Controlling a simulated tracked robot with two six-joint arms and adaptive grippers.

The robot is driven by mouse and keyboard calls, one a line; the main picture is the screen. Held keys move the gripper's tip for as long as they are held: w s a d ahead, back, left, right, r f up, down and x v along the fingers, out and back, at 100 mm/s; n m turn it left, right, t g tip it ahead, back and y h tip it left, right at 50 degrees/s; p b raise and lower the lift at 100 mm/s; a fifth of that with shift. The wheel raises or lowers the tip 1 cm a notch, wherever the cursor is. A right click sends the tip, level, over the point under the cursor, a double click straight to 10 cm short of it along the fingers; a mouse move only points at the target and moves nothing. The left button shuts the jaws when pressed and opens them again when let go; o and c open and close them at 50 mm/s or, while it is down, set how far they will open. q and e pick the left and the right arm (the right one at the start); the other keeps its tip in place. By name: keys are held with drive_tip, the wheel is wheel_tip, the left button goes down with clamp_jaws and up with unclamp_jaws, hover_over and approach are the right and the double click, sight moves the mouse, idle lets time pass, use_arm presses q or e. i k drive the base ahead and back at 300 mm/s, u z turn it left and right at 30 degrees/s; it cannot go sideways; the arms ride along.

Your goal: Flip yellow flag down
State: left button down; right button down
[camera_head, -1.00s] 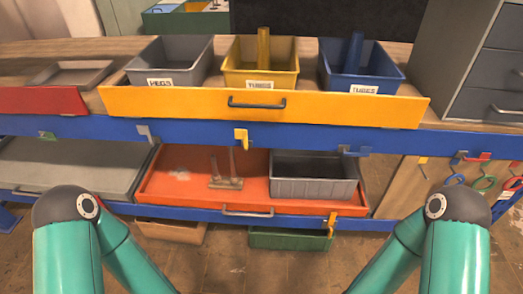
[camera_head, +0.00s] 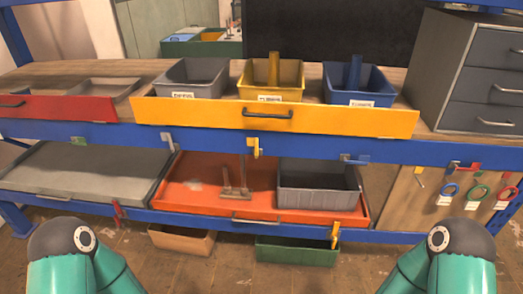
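A small yellow flag (camera_head: 255,147) sits on the front of the upper blue beam, just below the middle of the yellow drawer (camera_head: 190,113). It is small, and its exact tilt is hard to tell. A second yellow-orange flag (camera_head: 335,236) is on the lower blue beam, below the right part of the orange drawer (camera_head: 190,199). My two teal arms show at the bottom left and bottom right corners. Neither of my grippers is in view, and nothing of mine touches either flag.
The yellow drawer juts out with grey, yellow (camera_head: 257,93) and blue (camera_head: 331,92) bins. The orange drawer below holds a grey bin (camera_head: 310,200). Other flags include a grey one (camera_head: 169,142) and a red one (camera_head: 118,209). Floor shows in front.

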sight(251, 142)
drive_tip(key=u, duration=0.1)
drive_tip(key=i, duration=0.95)
drive_tip(key=u, duration=0.45)
drive_tip(key=k, duration=1.3)
drive_tip(key=u, duration=0.75)
drive_tip(key=i, duration=1.35)
drive_tip(key=z, duration=0.45)
